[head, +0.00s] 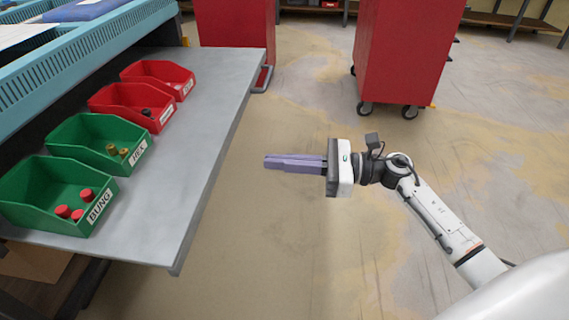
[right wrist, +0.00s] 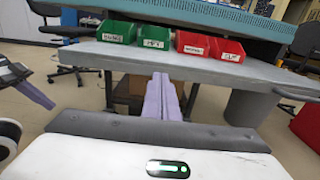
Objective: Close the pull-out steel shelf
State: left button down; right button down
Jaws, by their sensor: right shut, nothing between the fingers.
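The steel shelf (head: 205,150) is a flat grey board that sticks out from below the blue perforated upper level. In the right wrist view the shelf (right wrist: 215,66) spans the picture ahead of the fingers. My right gripper (head: 266,162) is shut and empty, to the right of the shelf's front edge with a gap between. Its purple fingers (right wrist: 160,80) point at the shelf in the right wrist view, and do not clearly touch it. Purple fingers of my left gripper (right wrist: 36,93) show at the left of that view; their opening is unclear.
Two green bins (head: 90,140) (head: 60,190) and two red bins (head: 130,105) (head: 158,78) stand on the shelf with small parts inside. A red wheeled cabinet (head: 405,50) and another red cabinet (head: 235,25) stand beyond.

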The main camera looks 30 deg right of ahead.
aim_at(218, 158)
jog(key=x, duration=1)
jog(key=shift+b, duration=0.3)
